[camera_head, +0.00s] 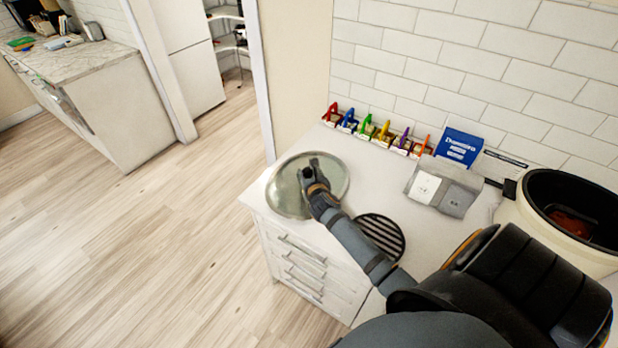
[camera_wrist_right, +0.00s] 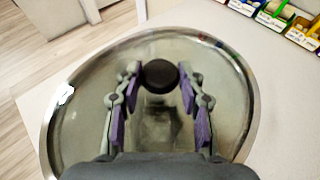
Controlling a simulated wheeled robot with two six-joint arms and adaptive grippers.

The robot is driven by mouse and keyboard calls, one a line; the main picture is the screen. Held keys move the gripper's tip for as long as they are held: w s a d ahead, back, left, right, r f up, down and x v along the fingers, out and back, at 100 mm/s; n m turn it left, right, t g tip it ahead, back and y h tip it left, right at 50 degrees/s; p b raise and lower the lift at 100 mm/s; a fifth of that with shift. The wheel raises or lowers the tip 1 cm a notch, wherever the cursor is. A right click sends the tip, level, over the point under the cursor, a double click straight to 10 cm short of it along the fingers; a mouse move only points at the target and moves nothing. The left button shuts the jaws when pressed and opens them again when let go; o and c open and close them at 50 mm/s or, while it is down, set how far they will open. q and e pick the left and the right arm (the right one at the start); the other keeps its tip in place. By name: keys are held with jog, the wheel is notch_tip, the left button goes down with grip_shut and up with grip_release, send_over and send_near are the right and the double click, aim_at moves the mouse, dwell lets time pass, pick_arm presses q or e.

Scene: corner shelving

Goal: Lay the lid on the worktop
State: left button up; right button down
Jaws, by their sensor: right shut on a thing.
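The round glass lid (camera_head: 286,187) with a metal rim and dark knob is over the left end of the white worktop (camera_head: 385,185). My right gripper (camera_head: 312,178) is shut on the lid's knob. In the right wrist view its purple-padded fingers (camera_wrist_right: 160,98) stand on both sides of the dark knob (camera_wrist_right: 160,75), with the lid spread out below. The lid looks flat and reaches the worktop's left edge. I cannot tell whether it touches the surface. My left gripper is not in view.
A black round trivet (camera_head: 380,236) lies right of the lid. An open cream pot (camera_head: 512,222) with reddish contents stands at the right.

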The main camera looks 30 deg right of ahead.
jog(key=shift+f, duration=0.85)
jog(key=c, duration=0.8)
grip_release()
jog(key=shift+f, duration=0.1)
jog(key=b+v, duration=0.1)
jog(key=v, duration=1.1)
jog(key=shift+a, duration=0.1)
jog(key=shift+s, duration=0.1)
